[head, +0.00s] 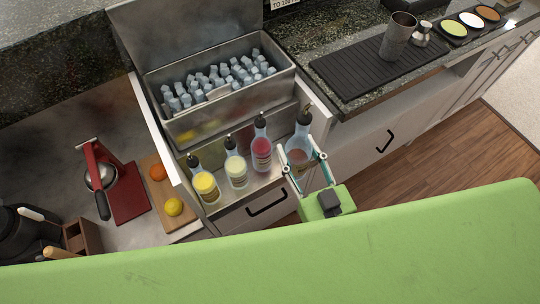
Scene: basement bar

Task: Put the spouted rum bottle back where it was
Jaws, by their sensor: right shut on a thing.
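The spouted rum bottle (298,149), clear bluish glass with a dark pour spout and some brownish content, stands nearly upright at the right end of the bottle row. My right gripper (304,168) is shut around its lower body, with one finger on each side. The metal speed rail (228,203) holds three other spouted bottles: a yellow one (206,187), a pale yellow one (236,172) and a red one (262,152). The rum bottle's base is hidden by the gripper, so I cannot tell whether it rests in the rail. My left gripper is out of view.
An ice bin (218,116) with ice lies behind the rail. A red citrus press (125,185) and a board with an orange (157,172) and a lemon (173,207) stand left. A black mat (375,72) with a metal shaker (398,38) lies on the right counter.

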